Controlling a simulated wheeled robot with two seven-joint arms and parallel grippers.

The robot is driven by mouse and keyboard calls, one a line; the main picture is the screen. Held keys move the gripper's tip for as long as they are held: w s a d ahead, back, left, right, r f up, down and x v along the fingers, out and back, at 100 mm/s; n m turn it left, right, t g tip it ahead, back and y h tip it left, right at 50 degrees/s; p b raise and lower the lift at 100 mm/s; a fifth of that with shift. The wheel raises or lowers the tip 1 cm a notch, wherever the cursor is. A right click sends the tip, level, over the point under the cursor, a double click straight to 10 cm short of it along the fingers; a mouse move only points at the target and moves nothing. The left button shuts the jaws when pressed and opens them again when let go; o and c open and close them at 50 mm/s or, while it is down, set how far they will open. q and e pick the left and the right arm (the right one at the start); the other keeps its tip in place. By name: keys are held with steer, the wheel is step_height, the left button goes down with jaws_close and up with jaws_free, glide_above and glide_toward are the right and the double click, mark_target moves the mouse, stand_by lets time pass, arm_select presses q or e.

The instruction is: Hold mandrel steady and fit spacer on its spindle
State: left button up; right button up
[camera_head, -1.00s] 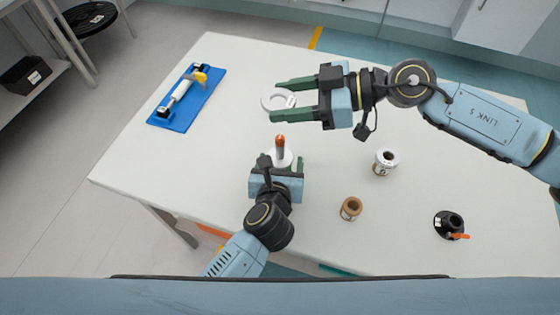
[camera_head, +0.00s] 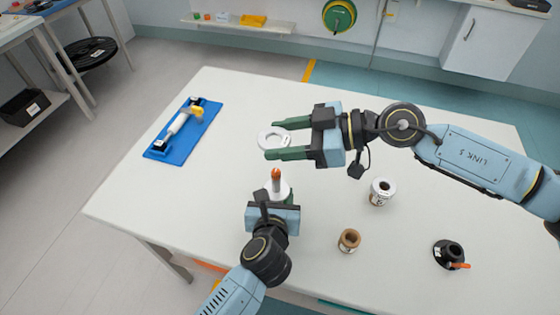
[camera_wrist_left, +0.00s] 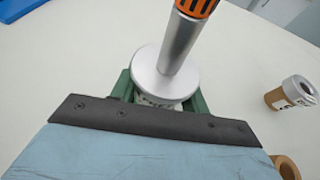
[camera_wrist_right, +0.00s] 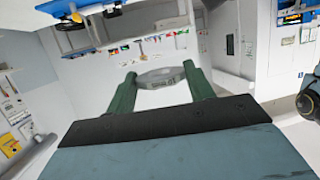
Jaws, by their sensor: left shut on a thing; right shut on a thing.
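The mandrel (camera_wrist_left: 165,78) stands upright on the table, a grey spindle with an orange tip on a round pale base. It also shows in the head view (camera_head: 276,182). My left gripper (camera_head: 276,200) is shut on its base; in the left wrist view the green fingers lie on both sides of it. The spacer (camera_head: 265,140) is a flat light-grey ring. My right gripper (camera_head: 284,140) is shut on it and holds it flat, above and beyond the orange tip, apart from the spindle. In the right wrist view the spacer (camera_wrist_right: 160,76) sits between the fingertips.
A white-topped roll (camera_head: 382,190), a brown roll (camera_head: 349,240) and a black holder with an orange tab (camera_head: 449,254) stand on the right. The table between tray and mandrel is clear.

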steer(key=shift+s+d+f+m+t, duration=0.1)
steer(key=shift+s+f+m+t, duration=0.1)
steer(key=shift+f+m+t, duration=1)
steer(key=shift+r, duration=0.15)
glide_above(280, 185)
steer(key=shift+d+f, duration=0.25)
steer(key=shift+f, duration=1.2)
steer(key=shift+d+f, duration=0.2)
steer(key=shift+f, duration=1.25)
steer(key=shift+f, duration=3.05)
steer(key=shift+r, duration=0.15)
steer(key=shift+r, duration=2.5)
